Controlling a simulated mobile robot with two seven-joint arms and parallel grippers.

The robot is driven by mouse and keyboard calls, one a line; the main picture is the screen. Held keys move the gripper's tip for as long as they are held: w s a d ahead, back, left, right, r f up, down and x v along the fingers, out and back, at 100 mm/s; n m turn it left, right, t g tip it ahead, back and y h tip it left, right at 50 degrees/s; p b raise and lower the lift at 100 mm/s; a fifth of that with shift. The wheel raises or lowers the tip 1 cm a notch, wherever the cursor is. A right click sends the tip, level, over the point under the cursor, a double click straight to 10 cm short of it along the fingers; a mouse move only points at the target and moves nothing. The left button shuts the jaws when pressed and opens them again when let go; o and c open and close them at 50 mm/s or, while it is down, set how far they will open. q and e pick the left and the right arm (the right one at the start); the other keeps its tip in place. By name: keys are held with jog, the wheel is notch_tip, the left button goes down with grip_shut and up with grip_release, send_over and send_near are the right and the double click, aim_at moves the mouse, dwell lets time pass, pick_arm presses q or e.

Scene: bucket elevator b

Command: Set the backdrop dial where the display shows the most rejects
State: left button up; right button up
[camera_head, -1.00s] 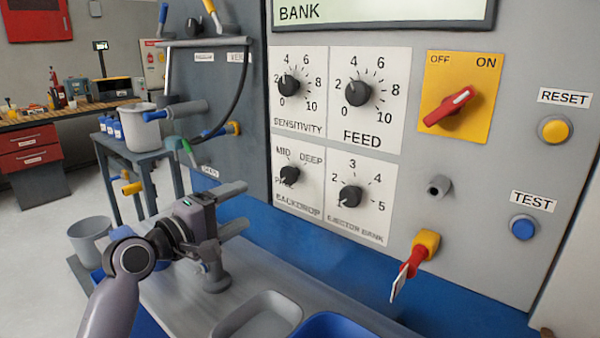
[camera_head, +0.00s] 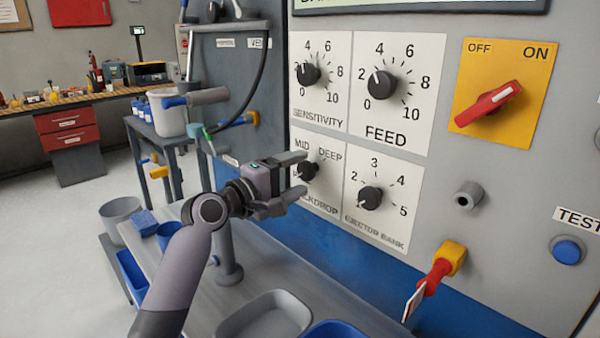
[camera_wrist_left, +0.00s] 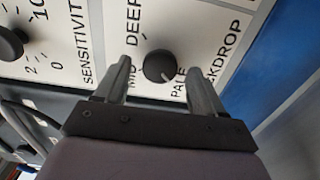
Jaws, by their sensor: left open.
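The backdrop dial (camera_head: 308,169) is a black knob on a white plate with MID and DEEP marks in the head view. In the left wrist view the same dial (camera_wrist_left: 158,66) has a white line that appears to point toward PALE. My left gripper (camera_head: 303,174) is open at the dial, one finger above and one below in the head view. In the wrist view its fingertips lie on either side of the knob; I cannot tell whether they touch it. The display (camera_head: 420,5) shows only its bottom edge, so its reading is out of view. My right gripper is not in view.
The sensitivity dial (camera_head: 308,74), feed dial (camera_head: 381,85) and ejector bank dial (camera_head: 370,198) sit close by. A red switch (camera_head: 492,102) on a yellow plate and a red key (camera_head: 438,270) are to the right. A grey tray (camera_head: 263,316) lies below.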

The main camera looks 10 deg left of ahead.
pick_arm(q)
jog(key=shift+w+d, duration=0.45)
jog(key=shift+w, duration=0.1)
jog(key=c, duration=1)
jog(key=shift+c, duration=0.2)
